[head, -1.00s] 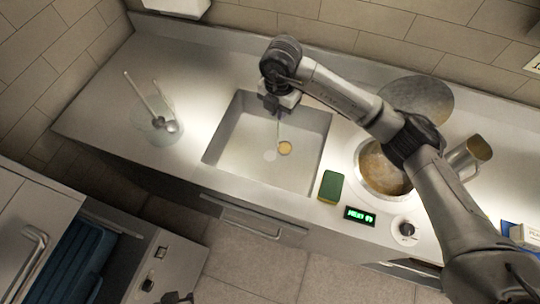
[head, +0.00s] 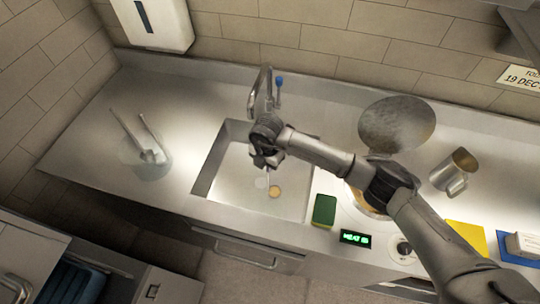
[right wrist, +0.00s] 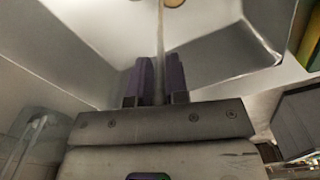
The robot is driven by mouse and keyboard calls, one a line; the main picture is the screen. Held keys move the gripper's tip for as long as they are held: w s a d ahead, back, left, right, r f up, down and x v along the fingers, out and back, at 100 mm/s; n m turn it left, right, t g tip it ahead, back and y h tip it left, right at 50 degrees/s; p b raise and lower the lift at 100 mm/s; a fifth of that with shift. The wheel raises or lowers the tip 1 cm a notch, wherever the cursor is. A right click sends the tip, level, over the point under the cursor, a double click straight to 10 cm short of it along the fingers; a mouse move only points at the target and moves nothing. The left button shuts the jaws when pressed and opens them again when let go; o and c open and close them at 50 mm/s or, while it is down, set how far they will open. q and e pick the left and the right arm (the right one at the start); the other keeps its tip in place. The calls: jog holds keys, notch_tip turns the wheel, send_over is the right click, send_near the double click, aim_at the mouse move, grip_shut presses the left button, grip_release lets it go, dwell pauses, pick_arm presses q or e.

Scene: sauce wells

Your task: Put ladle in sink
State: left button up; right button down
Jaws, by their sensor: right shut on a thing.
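My right gripper (head: 267,164) is over the sink (head: 232,162), pointing down. It is shut on the thin handle of the ladle (head: 274,191), which also shows between the dark fingers in the right wrist view (right wrist: 160,45). The ladle's round tan bowl is inside the sink's outline, beside the pale drain (head: 260,183). I cannot tell whether the bowl touches the sink floor. My left gripper is not in view.
A faucet (head: 257,92) stands behind the sink. A clear jar with utensils (head: 147,165) is left, a green sponge (head: 324,210) right. My right arm partly covers a pot (head: 350,205). A round lid (head: 397,124) and metal jug (head: 455,172) stand farther right.

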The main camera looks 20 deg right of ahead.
jog(key=w+d, duration=0.1)
jog(key=w+d+f, duration=0.1)
jog(key=shift+w+d+f, duration=0.1)
jog(key=shift+w, duration=0.3)
jog(key=shift+w, duration=0.1)
jog(key=shift+f, duration=0.15)
jog(key=c, duration=1.1)
grip_release()
